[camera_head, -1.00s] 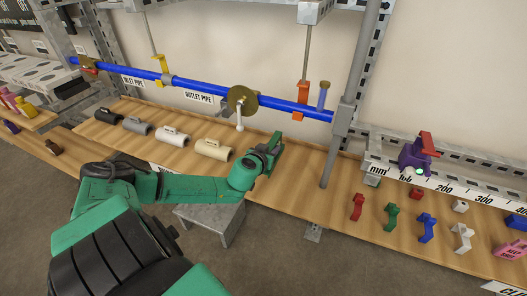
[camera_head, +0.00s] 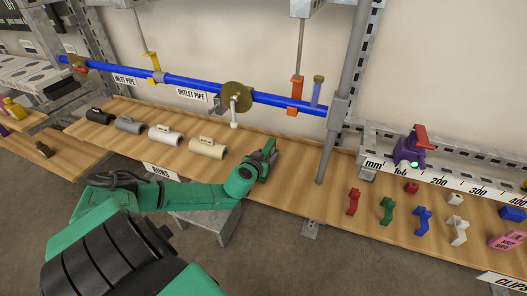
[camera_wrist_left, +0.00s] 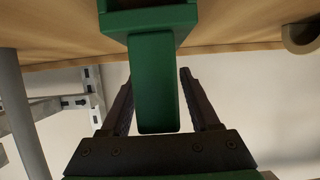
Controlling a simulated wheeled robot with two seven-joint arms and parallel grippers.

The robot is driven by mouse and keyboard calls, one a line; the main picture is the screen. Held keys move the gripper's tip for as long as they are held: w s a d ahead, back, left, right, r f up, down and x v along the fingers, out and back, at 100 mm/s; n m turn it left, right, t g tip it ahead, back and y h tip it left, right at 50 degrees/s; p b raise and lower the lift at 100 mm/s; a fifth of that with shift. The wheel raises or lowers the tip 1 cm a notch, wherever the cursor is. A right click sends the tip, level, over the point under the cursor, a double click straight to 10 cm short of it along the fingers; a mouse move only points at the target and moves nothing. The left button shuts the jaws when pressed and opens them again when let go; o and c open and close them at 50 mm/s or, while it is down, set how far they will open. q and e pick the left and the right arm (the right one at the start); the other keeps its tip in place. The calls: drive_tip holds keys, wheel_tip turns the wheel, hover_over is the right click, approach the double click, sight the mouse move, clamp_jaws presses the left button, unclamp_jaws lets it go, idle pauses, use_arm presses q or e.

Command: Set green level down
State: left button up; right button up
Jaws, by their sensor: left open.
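The green level (camera_wrist_left: 153,80) shows large in the left wrist view, with a wide block at the top edge and a stem reaching down between my fingers. My left gripper (camera_wrist_left: 160,98) is open, with one dark finger on each side of the stem and gaps visible. In the head view my left gripper (camera_head: 262,159) is low over the wooden shelf, right of the cream sleeve, and hides much of the level (camera_head: 272,149). The level's block appears to rest on the shelf; exact contact is hard to tell. My right gripper is not in view.
Several sleeves, such as the cream one (camera_head: 207,148), line the wooden shelf (camera_head: 290,190) to the left. A grey post (camera_head: 327,150) stands close on the right. The blue pipe (camera_head: 200,83) runs behind. Coloured clips, such as a red one (camera_head: 353,201), lie farther right.

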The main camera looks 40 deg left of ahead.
use_arm(q)
drive_tip(key=shift+s+r, duration=0.2)
drive_tip(key=shift+s, duration=0.15)
drive_tip(key=p+v, duration=0.3)
drive_tip(key=v, duration=0.8)
drive_tip(key=shift+d, duration=0.2)
drive_tip(key=shift+s, duration=0.15)
